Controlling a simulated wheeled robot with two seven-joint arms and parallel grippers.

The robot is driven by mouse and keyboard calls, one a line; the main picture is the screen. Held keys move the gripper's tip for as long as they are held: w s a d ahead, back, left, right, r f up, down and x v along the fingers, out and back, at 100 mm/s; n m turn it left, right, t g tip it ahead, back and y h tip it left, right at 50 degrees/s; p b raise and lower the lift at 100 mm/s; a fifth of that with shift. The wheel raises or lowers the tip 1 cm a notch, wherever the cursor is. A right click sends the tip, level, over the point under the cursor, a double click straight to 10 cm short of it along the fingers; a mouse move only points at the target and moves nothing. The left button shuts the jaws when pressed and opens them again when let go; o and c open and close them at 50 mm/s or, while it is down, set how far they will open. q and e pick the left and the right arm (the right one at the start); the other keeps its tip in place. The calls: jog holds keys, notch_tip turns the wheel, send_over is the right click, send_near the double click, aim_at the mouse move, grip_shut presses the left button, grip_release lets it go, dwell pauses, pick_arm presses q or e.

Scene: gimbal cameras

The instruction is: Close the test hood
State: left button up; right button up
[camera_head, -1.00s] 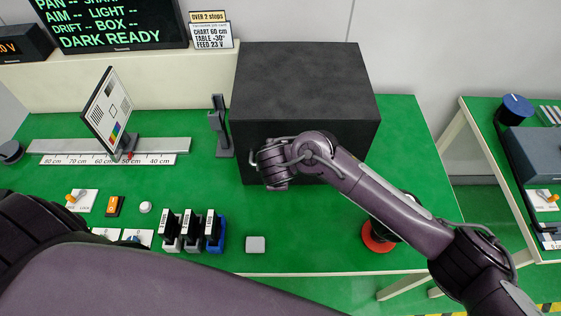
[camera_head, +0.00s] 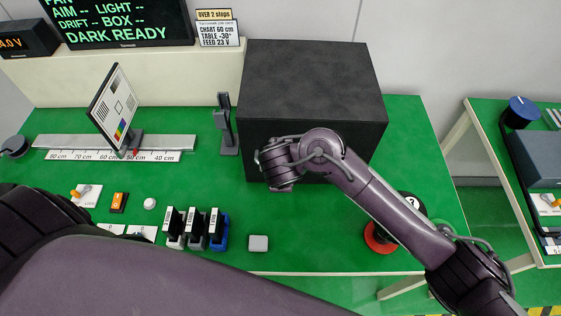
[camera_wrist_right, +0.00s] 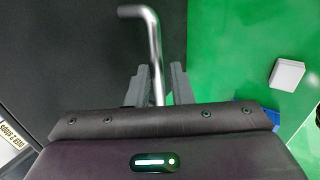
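The test hood is a large black box (camera_head: 312,85) at the back of the green bench. My right forearm crosses in front of its front face, and the right gripper is hidden behind my wrist in the head view. In the right wrist view a bent metal handle (camera_wrist_right: 155,50) stands against the hood's dark surface (camera_wrist_right: 70,60). The fingers of my right gripper (camera_wrist_right: 159,85) are on both sides of the handle, close to it. A narrow gap seems to show on the right, so a firm grip is not clear. My left gripper is out of view.
A test chart (camera_head: 115,105) stands on a ruled rail (camera_head: 75,150) at left. A dark post (camera_head: 226,130) stands just left of the hood. Several switches and filter holders (camera_head: 195,228) are in front. A red-based knob (camera_head: 380,238) is under my right forearm. A white block (camera_head: 258,243) is near the front edge.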

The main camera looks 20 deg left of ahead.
jog(key=p+v, duration=0.1)
jog(key=v, duration=0.3)
jog(key=shift+s+r, duration=0.1)
jog(key=shift+s, duration=0.1)
jog(key=shift+w, duration=0.1)
